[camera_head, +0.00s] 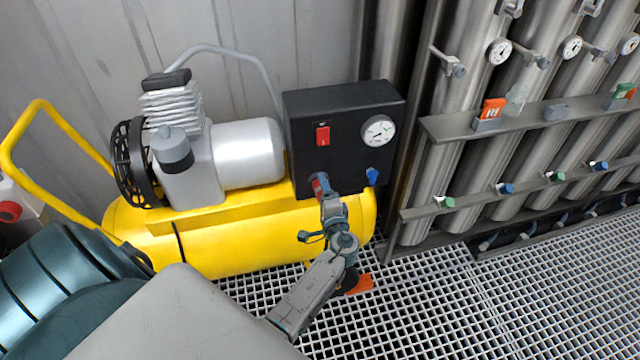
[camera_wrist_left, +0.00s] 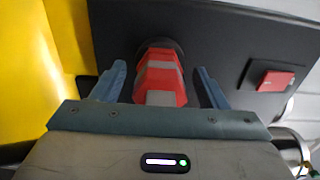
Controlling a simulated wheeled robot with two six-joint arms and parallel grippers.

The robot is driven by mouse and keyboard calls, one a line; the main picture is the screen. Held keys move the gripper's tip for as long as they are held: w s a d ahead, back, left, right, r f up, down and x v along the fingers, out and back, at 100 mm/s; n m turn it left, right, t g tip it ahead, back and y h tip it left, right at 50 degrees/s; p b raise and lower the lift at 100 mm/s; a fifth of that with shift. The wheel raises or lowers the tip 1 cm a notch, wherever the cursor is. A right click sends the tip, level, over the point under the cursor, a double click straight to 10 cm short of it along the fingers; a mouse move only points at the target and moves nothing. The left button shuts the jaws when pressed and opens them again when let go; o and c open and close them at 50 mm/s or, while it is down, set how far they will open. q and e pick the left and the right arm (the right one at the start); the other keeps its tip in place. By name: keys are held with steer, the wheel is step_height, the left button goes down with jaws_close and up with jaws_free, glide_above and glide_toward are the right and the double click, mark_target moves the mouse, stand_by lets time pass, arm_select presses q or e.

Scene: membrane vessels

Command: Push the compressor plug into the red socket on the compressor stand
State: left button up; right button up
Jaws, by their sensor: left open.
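The compressor plug (camera_wrist_left: 160,80), a red and grey body, stands out from the black panel (camera_wrist_left: 215,45) of the compressor stand in the left wrist view. Its far end meets a dark round ring (camera_wrist_left: 165,47) on the panel. I cannot tell the red socket apart from the plug, or how deep the plug sits. My left gripper (camera_wrist_left: 161,88) is open, its blue-grey fingers on either side of the plug with gaps showing. In the head view the gripper (camera_head: 322,190) is at the panel's lower left and partly hides the plug (camera_head: 318,182). My right gripper is not in view.
The panel carries a red switch (camera_head: 322,135), a gauge (camera_head: 378,131) and a blue fitting (camera_head: 372,176). The yellow compressor tank (camera_head: 230,240) lies below and left. Steel vessels (camera_head: 480,110) with shelves stand right. An orange piece (camera_head: 362,284) lies on the grating. The grating (camera_head: 430,310) at right is clear.

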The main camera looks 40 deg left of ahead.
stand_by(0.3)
arm_select(q)
steer(key=c, duration=1.3)
steer(key=shift+s+d+f, duration=0.1)
steer(key=shift+s+d, duration=0.4)
steer(key=shift+d, duration=0.1)
steer(key=shift+b+v, duration=0.75)
steer(key=shift+v, duration=1.45)
